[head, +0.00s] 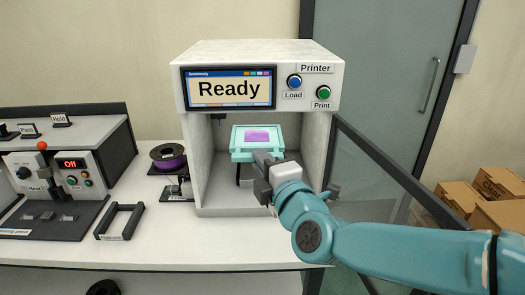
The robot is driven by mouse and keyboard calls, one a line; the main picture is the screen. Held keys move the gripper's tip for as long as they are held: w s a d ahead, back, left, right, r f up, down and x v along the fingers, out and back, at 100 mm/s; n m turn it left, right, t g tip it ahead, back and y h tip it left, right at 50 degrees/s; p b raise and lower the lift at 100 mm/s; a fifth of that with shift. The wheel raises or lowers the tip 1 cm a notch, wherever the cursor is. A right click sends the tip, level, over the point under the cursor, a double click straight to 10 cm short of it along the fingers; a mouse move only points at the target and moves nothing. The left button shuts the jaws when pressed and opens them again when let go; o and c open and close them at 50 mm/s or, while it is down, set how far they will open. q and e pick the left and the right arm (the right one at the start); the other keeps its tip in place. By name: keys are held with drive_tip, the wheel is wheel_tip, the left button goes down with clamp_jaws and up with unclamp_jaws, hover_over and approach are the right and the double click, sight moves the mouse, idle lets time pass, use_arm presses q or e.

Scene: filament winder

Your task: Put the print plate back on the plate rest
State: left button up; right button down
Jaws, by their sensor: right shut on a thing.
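The print plate (240,152) is a small teal plate with a purple patch on it. It is inside the open printer chamber, above the chamber floor. My right gripper (264,160) is shut on the plate's front edge, with its arm reaching in from the right. A low black open frame (136,221) lies on the white table to the left of the printer and looks like the plate rest. It is empty, and its label is too small to read. My left gripper is not in view.
The white printer (192,150) has side walls close around the plate; its screen (229,88) reads "Ready". A purple filament spool (168,156) stands left of it. A heating machine (48,175) showing "Off" is further left. The table front is clear. A dark rail (395,172) runs at right.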

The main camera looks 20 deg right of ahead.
drive_tip(key=s+a+r, duration=0.1)
drive_tip(key=s+a, duration=0.3)
drive_tip(key=s, duration=0.9)
drive_tip(key=s+a+r, duration=0.1)
drive_tip(key=s+a, duration=0.2)
drive_tip(key=s, duration=1)
drive_tip(key=shift+a+b, duration=0.4)
drive_tip(key=w+d+f+p, duration=0.1)
drive_tip(key=w+d+p, duration=0.2)
drive_tip(key=w, duration=1)
drive_tip(key=shift+w+d+p, duration=0.25)
drive_tip(key=shift+d+p, duration=0.05)
drive_tip(key=shift+d, duration=0.3)
